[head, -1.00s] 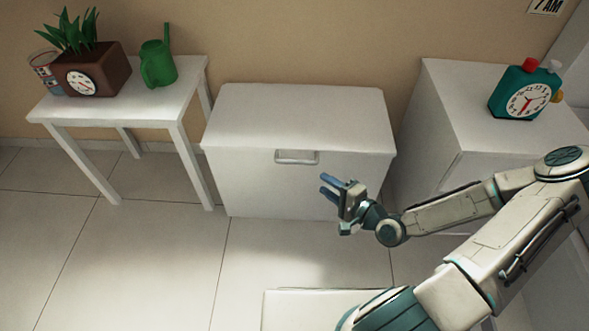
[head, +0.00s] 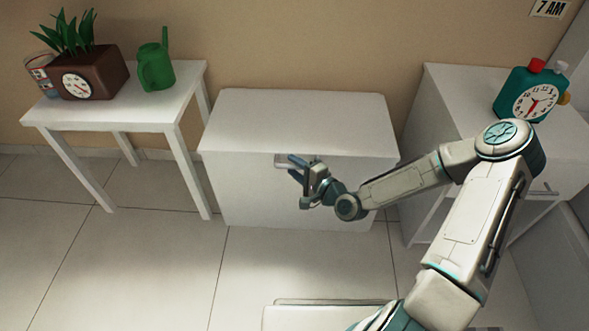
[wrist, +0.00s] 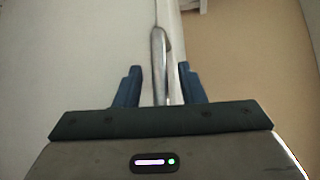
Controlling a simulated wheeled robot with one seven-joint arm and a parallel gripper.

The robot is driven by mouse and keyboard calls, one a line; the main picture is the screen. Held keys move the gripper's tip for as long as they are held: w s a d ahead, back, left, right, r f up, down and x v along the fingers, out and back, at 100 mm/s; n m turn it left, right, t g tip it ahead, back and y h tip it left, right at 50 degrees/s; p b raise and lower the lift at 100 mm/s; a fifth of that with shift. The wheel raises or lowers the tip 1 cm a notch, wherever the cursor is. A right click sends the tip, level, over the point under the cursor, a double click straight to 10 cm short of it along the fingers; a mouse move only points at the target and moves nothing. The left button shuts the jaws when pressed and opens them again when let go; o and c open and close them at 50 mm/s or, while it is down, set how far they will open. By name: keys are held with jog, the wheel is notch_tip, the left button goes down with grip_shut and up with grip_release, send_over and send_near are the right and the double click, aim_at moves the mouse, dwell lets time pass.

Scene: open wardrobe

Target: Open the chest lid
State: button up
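The white chest (head: 245,190) stands against the wall, and its lid (head: 300,120) is down. A metal bar handle (head: 281,162) sits on its front just below the lid edge, partly hidden by my gripper (head: 296,168). My gripper is open, its blue fingers spread in front of the handle. In the wrist view the handle (wrist: 159,50) runs up the picture between the two fingertips of my gripper (wrist: 158,74). The fingers are not closed on it, and I cannot tell how deep it lies between them.
A white side table (head: 150,113) at left holds a planter with a clock face (head: 95,77) and a green watering can (head: 156,70). A white cabinet (head: 455,95) at right holds a teal clock (head: 530,95).

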jog(key=shift+w+a, duration=0.15)
jog(key=shift+w, duration=0.05)
grip_shut()
jog(key=shift+r, duration=0.15)
